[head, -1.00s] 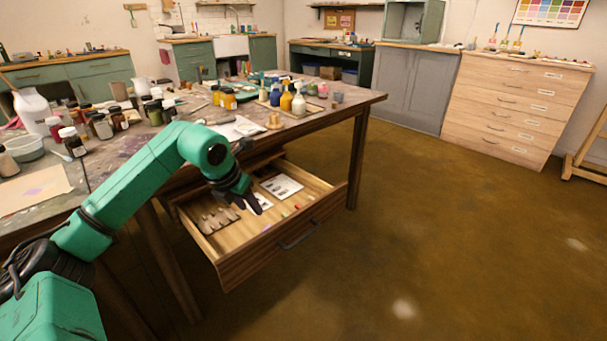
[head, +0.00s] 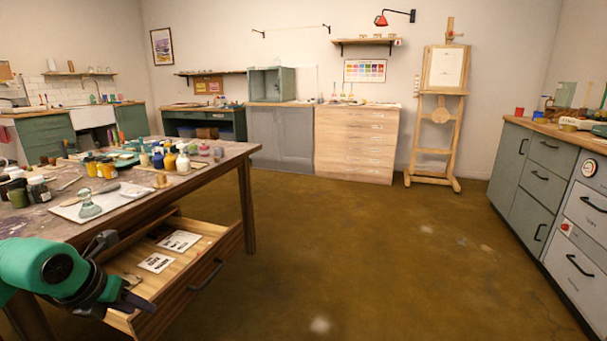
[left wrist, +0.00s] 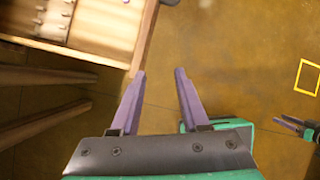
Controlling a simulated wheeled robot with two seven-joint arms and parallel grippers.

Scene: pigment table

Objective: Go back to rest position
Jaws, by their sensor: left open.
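My left gripper (head: 130,277) is at the lower left of the head view, by the near left corner of the open drawer (head: 211,268). In the left wrist view, its two purple fingers (left wrist: 160,72) are apart with nothing between them. Brown floor shows beyond the fingertips, and the drawer edge (left wrist: 143,42) is up and to the left. Another purple-fingered gripper, my right one (left wrist: 288,122), shows small at the right edge of that view; its opening is unclear.
The work table (head: 222,152) holds jars, bottles and a white sheet (head: 110,203). The drawer holds printed cards (head: 180,240). Grey cabinets (head: 535,185) stand at the right, an easel (head: 440,120) and wooden drawers (head: 355,146) at the back. The middle floor is free.

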